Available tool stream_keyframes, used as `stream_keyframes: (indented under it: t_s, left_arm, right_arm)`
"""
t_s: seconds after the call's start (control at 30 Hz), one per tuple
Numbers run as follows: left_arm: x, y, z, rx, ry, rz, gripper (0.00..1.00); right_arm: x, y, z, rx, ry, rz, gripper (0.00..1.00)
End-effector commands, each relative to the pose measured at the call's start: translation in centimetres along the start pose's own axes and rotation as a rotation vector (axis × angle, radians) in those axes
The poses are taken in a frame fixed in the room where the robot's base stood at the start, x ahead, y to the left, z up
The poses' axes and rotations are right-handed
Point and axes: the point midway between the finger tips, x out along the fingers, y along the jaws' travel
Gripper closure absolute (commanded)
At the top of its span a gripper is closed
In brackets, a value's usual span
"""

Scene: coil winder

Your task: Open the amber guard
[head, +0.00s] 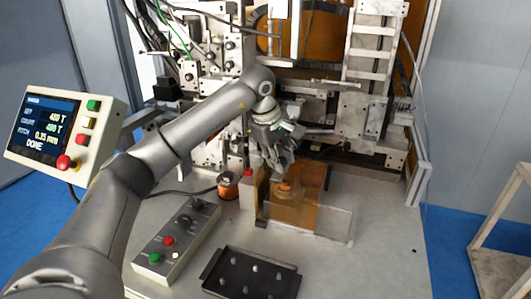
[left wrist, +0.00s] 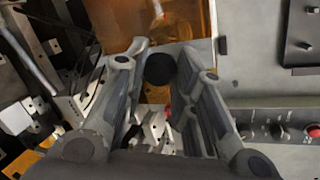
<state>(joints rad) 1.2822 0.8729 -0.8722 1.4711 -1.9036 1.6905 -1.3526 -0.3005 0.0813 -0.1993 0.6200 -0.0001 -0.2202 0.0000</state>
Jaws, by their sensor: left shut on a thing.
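The amber guard (head: 305,207) is a see-through amber panel at the front of the machine, right of the copper spool. An orange ring-shaped thing shows through it. My left gripper (head: 280,172) reaches in from the left and sits at the guard's upper left. In the left wrist view, the guard (left wrist: 190,18) is at the top. There the left gripper's fingers (left wrist: 165,72) stand on either side of a round black knob (left wrist: 160,67) by the guard's edge, and are shut on it. The exact finger contact is hard to see. My right gripper is out of view.
A copper spool (head: 228,185) stands left of the guard. A control box with buttons (head: 177,240) and a black tray with pegs (head: 251,275) lie in front. A screen panel (head: 60,132) reading DONE is at left. The table right of the guard is clear.

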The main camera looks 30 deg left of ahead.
Motion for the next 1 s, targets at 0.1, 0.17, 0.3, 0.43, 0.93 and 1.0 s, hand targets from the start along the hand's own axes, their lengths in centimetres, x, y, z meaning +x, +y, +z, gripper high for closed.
stream_keyframes:
  t_s: [0.1,0.17,0.3,0.43,0.93,1.0]
  left_arm:
    - [0.4,1.4,3.0,0.006,-0.004,-0.002,1.00]
    - [0.6,1.8,4.0,0.005,-0.004,-0.002,1.00]
    - [0.8,2.4,5.2,0.001,-0.002,-0.002,1.00]
    - [0.9,2.4,5.2,-0.001,0.000,-0.002,1.00]
    - [0.8,2.4,5.2,-0.001,0.000,-0.001,0.52]
    - [0.8,2.4,5.2,-0.001,0.000,-0.001,0.52]
  right_arm:
    - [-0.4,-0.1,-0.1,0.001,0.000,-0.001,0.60]
    - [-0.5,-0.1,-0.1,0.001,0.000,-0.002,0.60]
    - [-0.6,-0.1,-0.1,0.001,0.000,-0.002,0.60]
    - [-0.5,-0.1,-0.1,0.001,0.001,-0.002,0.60]
    - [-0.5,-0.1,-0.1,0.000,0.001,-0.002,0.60]
    - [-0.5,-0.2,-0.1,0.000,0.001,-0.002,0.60]
